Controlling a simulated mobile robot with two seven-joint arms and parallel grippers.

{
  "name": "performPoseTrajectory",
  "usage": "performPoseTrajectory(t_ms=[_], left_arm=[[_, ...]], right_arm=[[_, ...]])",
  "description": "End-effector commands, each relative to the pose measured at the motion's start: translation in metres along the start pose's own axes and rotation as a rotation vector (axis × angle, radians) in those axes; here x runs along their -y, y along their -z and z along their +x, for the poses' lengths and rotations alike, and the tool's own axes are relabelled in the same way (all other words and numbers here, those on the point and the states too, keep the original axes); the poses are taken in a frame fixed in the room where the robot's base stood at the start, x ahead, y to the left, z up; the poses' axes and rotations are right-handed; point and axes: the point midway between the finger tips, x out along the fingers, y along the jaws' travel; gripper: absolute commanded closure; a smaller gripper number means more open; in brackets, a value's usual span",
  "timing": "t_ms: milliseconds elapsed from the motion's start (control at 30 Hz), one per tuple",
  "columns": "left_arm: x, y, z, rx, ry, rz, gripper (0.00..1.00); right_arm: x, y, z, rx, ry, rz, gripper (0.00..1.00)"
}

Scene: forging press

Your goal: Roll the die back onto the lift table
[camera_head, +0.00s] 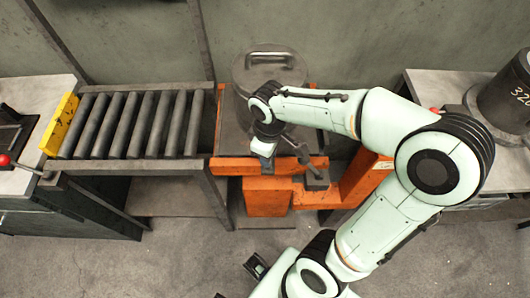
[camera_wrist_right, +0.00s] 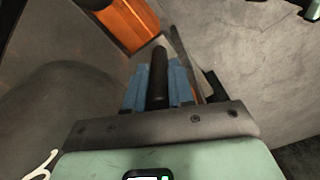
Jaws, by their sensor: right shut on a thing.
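The grey cylindrical die (camera_head: 262,72), with a bar handle on top, stands upright at the back of the orange-edged lift table (camera_head: 228,166). My right arm partly covers both. My right gripper (camera_head: 262,163) is low at the table's front edge, in front of the die; its fingertips are hard to make out there. In the right wrist view, my right gripper (camera_wrist_right: 158,88) has its blue fingers shut on a dark round bar (camera_wrist_right: 158,70). I cannot tell which part the bar belongs to. My left gripper is not in view.
A roller conveyor (camera_head: 135,125) with a yellow end stop (camera_head: 58,124) adjoins the lift table on the left. A second dark cylinder (camera_head: 503,98) stands on the right-hand bench (camera_head: 432,86). A wall runs close behind; the floor in front is mostly clear.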

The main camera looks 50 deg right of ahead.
Motion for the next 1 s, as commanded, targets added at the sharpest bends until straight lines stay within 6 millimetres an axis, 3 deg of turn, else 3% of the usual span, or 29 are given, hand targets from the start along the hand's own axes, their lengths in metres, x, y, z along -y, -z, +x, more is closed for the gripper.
performPoseTrajectory(t_ms=[133, 167, 200, 233, 633, 1000], left_arm=[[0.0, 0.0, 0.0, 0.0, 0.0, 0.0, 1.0], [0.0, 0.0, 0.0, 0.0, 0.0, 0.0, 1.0], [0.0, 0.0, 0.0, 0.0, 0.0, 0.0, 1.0], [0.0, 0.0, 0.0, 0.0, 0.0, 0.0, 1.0], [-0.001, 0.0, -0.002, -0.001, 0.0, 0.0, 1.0], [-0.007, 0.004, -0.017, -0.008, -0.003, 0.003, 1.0]], right_arm=[[-0.004, -0.004, -0.001, 0.01, -0.005, 0.007, 1.0], [-0.004, -0.004, -0.001, 0.01, -0.006, 0.007, 0.67], [-0.004, -0.004, -0.001, 0.01, -0.005, 0.007, 0.54], [-0.004, -0.004, -0.001, 0.009, -0.005, 0.007, 0.51], [-0.002, -0.002, -0.01, 0.004, -0.004, 0.004, 0.51], [-0.003, -0.002, -0.088, 0.001, -0.005, 0.006, 0.51]])
